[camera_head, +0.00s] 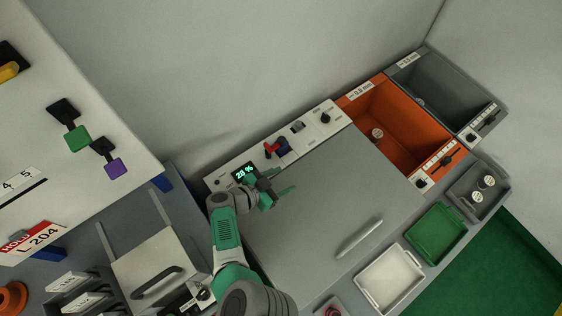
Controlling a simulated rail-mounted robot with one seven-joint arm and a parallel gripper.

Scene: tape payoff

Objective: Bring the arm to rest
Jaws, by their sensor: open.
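My gripper (279,191) is in the middle of the camera_head view, at the end of my green and grey arm. It is over the far left part of a large grey lid or panel (320,200) with a white handle. Its fingers are apart and I see nothing between them. It is close to a control strip (228,184) with a lit display (244,173) reading "28 %". I cannot tell its exact height above the panel.
An orange bin (385,130) and a dark grey bin (440,90) stand at the back right. Green (436,232) and white (391,277) trays lie at the right front. A handled box (150,262) stands at the left.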

